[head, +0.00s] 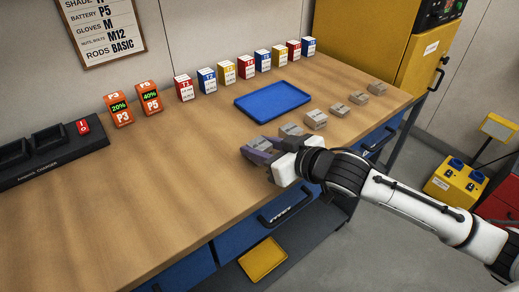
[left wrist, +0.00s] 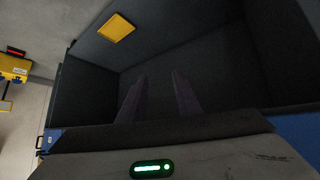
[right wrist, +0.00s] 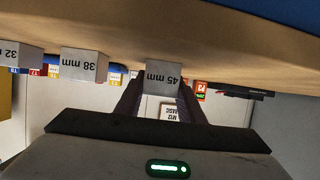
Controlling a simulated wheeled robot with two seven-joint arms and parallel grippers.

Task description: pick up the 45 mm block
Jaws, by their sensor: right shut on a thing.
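The 45 mm block (right wrist: 162,75) is a small grey block with its label upside down in the right wrist view. It sits between the fingers of my right gripper (right wrist: 160,100), which is shut on it. In the head view my right gripper (head: 262,150) is at the near end of the block row on the bench, with the block (head: 264,143) mostly hidden by the fingers. I cannot tell whether the block touches the bench top. My left gripper (left wrist: 158,95) shows only in its own wrist view, its fingers apart and empty before a dark surface.
The 38 mm block (head: 291,130) stands beside the held one; several more grey blocks run toward the back right. A blue tray (head: 272,101) lies behind them on the wooden bench (head: 150,190). Coloured boxes, orange batteries and a charger (head: 50,152) line the wall. The front-left bench is clear.

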